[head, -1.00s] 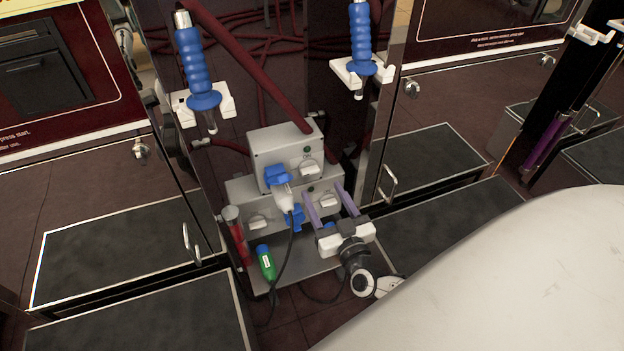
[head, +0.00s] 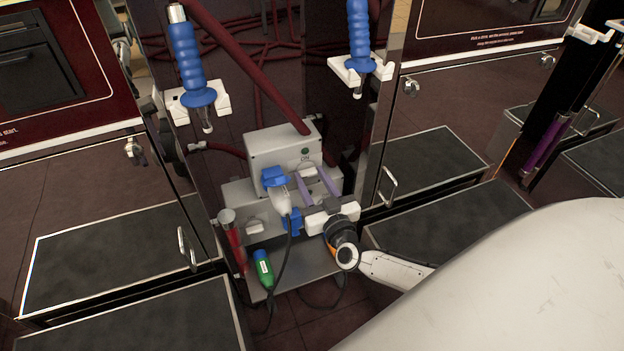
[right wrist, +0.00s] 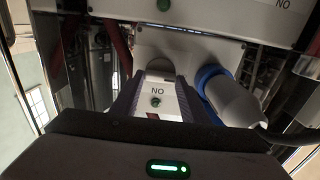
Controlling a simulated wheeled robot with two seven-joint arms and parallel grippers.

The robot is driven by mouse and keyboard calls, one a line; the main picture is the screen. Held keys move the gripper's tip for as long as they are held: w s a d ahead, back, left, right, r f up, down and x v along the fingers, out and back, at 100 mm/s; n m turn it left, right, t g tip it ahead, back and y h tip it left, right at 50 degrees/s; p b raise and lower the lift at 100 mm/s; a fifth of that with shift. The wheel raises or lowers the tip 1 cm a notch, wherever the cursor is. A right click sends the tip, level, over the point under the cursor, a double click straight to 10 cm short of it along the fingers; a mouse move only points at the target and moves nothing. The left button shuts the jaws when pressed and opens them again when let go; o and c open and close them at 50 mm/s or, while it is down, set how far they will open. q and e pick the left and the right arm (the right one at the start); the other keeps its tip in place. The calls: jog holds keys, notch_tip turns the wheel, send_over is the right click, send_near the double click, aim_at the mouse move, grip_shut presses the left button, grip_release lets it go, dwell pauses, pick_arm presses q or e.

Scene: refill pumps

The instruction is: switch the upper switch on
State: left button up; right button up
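The upper grey box (head: 270,152) carries a green lamp and an ON label. Its upper switch (head: 308,171), a pale knob below the label, shows in part between the purple fingers of my right gripper (head: 309,173). The fingers are apart, one on each side of the knob. In the right wrist view, which is upside down, the box face with its label and green lamp (right wrist: 155,101) lies between the fingers, and the knob (right wrist: 158,76) is near the fingertips. I cannot tell whether they touch it. My left gripper is out of view.
A blue plug (head: 273,177) with a cable sits left of the switch, close beside the fingers. A lower grey box has another knob (head: 255,225). A green plug (head: 264,268) lies on the shelf. Blue-handled nozzles (head: 190,60) hang above, with a dark red hose between.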

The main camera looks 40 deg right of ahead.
jog(key=shift+m, duration=0.4)
jog(key=shift+c, duration=0.4)
jog(key=m, duration=0.3)
jog(key=shift+f, duration=0.1)
jog(key=m, duration=0.3)
jog(key=shift+d+m+b, duration=0.1)
jog(key=shift+m+b, duration=0.2)
jog(key=m+b, duration=0.1)
jog(key=m, duration=0.2)
jog(key=shift+s+f+m, duration=0.1)
jog(key=shift+f+m, duration=0.05)
jog(key=shift+m, duration=0.15)
jog(key=m, duration=0.2)
jog(key=shift+m+b, duration=0.3)
jog(key=shift+b, duration=0.05)
jog(key=shift+d+m+b, duration=0.1)
jog(key=shift+m+b, duration=0.25)
jog(key=shift+m, duration=0.75)
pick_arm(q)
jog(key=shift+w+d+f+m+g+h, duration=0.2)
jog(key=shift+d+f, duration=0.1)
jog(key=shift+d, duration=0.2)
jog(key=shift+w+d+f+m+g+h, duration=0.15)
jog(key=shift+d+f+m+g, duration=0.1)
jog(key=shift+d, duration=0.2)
pick_arm(e)
jog(key=shift+m, duration=0.8)
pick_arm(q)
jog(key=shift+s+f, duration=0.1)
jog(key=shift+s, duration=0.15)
